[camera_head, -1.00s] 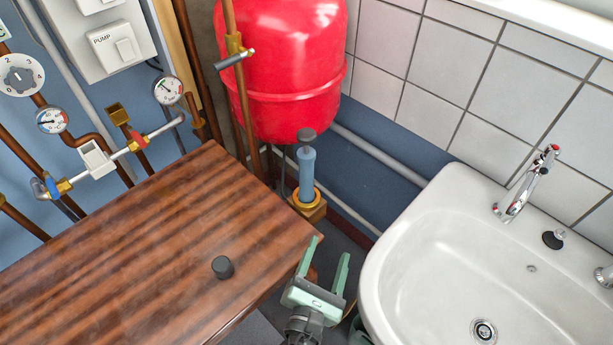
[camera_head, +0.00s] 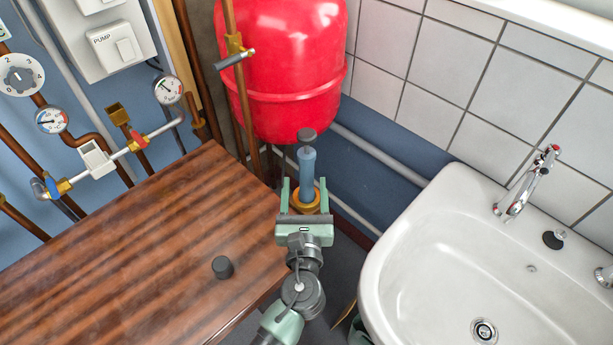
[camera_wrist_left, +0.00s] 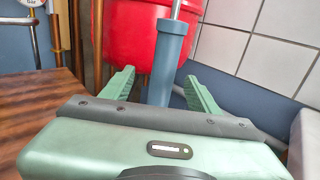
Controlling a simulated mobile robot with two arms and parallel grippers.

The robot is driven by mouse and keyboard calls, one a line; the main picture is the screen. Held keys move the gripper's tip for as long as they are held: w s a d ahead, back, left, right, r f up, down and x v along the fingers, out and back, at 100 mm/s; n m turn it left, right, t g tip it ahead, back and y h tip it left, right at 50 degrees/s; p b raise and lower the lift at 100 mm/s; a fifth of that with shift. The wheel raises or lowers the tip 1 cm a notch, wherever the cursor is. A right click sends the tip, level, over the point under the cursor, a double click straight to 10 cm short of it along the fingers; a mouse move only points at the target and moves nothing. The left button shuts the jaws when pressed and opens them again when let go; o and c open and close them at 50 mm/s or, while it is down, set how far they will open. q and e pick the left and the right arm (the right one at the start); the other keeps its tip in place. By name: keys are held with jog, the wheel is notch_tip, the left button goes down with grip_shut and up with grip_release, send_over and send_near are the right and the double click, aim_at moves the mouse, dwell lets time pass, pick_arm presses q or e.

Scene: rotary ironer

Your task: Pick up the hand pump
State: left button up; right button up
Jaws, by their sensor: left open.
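The hand pump (camera_head: 307,174) is a blue upright cylinder with a dark round knob on top and a brass collar at its foot. It stands below the red tank, just past the table's corner. My left gripper (camera_head: 304,190) is open, its two green fingers pointing at the pump, one on either side of it in the picture. In the left wrist view the pump's blue barrel (camera_wrist_left: 167,65) rises between the fingers (camera_wrist_left: 155,88), with its thin rod above. I see no contact. The gripper hides part of the pump's base. My right gripper is not in view.
A white washbasin (camera_head: 420,270) stands on the right. The red tank (camera_head: 285,70) hangs close behind the pump. Pipes and gauges line the left wall.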

aim_at(307, 168)
pick_arm(q)
jog(key=w, duration=0.4)
jog(key=shift+w+d+r, duration=0.1)
jog(key=shift+d+r, duration=0.1)
jog(key=shift+r, duration=0.05)
grip_shut()
jog(key=shift+r, duration=0.1)
jog(key=shift+r, duration=0.25)
notch_tip(307, 168, up, 3)
jog(key=shift+r, duration=0.2)
jog(key=s, duration=1.8)
jog(key=shift+f, duration=0.25)
